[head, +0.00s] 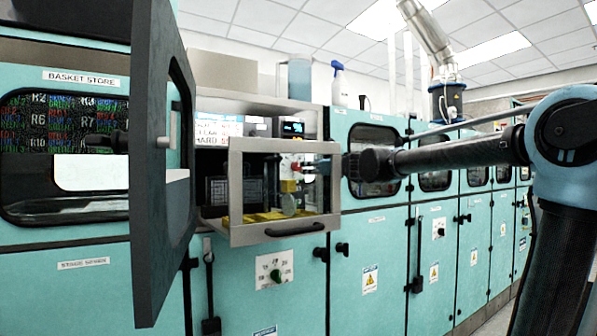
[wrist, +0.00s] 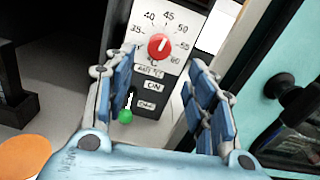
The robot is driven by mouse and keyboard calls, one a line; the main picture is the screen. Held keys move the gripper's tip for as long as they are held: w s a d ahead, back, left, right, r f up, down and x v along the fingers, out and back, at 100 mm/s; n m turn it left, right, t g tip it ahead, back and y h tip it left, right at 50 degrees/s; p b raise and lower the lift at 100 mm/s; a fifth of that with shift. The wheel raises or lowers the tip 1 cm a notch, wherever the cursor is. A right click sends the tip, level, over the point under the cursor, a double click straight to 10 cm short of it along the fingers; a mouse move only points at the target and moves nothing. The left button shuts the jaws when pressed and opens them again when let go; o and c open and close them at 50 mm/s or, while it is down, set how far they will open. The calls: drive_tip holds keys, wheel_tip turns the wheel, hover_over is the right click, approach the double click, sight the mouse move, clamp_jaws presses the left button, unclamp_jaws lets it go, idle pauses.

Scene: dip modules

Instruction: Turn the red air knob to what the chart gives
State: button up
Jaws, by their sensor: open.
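The red air knob (wrist: 159,46) is on a pale panel in the wrist view, in an arc of numbers from about 35 to 60. Its white mark points up and slightly right, seemingly between 45 and 50. My gripper (wrist: 160,80) is open and empty, its blue-padded fingers to either side below the knob, not visibly touching it. In the head view my gripper (head: 310,168) reaches in from the right behind the clear-fronted box; details are too small there. A white chart (head: 217,130) shows partly behind the box; its lines are cut off and not fully readable.
A green-tipped toggle (wrist: 125,116) sits below the knob beside an ON label. A dark open door (head: 150,230) stands at the left. The clear-fronted box (head: 235,205) has a steel frame. A display (head: 292,128) glows above it.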

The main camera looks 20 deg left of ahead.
drive_tip(key=x, duration=1.1)
drive_tip(key=shift+a, duration=0.1)
drive_tip(key=c, duration=1.1)
